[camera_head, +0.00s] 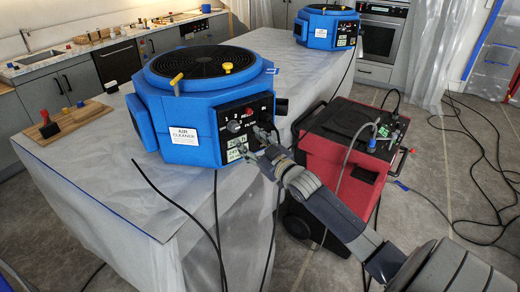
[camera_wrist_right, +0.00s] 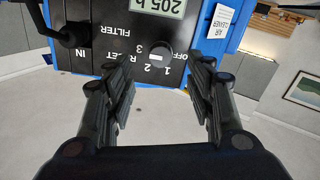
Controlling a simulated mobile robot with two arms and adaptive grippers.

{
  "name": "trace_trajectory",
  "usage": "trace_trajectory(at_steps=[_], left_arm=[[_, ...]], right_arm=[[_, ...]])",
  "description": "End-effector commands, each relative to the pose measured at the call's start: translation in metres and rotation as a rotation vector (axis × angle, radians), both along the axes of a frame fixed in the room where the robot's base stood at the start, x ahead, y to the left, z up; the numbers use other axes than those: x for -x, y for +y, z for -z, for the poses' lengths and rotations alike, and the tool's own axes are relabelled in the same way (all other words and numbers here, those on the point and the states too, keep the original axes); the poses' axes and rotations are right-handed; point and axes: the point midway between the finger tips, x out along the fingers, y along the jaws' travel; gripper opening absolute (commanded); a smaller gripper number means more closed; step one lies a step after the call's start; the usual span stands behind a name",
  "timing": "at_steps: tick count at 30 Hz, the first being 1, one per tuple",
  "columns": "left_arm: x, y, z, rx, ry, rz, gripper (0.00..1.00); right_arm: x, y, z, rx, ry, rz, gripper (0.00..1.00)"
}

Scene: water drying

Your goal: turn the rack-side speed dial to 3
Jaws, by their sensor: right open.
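A blue air cleaner (camera_head: 205,85) stands on the near covered table, with a black control panel (camera_head: 246,120) on its front. The panel carries a round dark speed dial (camera_head: 234,126). In the right wrist view the panel looks upside down, and the dial (camera_wrist_right: 160,55) has OFF, 1, 2 and 3 around it. A pale mark shows on the dial, but I cannot tell its setting surely. My right gripper (camera_head: 262,142) is close to the panel. In the wrist view the right gripper (camera_wrist_right: 162,85) is open and empty, the dial beyond its fingertips. My left gripper is out of view.
A display (camera_wrist_right: 158,6) and a white label (camera_wrist_right: 219,20) are near the dial. A second blue air cleaner (camera_head: 327,27) stands at the table's far end. A red machine (camera_head: 345,140) stands right of the table. Cables hang by the table and lie on the floor.

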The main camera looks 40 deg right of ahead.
Motion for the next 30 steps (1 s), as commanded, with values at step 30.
trace_trajectory(at_steps=[30], left_arm=[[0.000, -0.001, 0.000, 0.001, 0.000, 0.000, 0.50]], right_arm=[[0.046, 0.002, 0.000, 0.000, 0.001, 0.000, 0.50]])
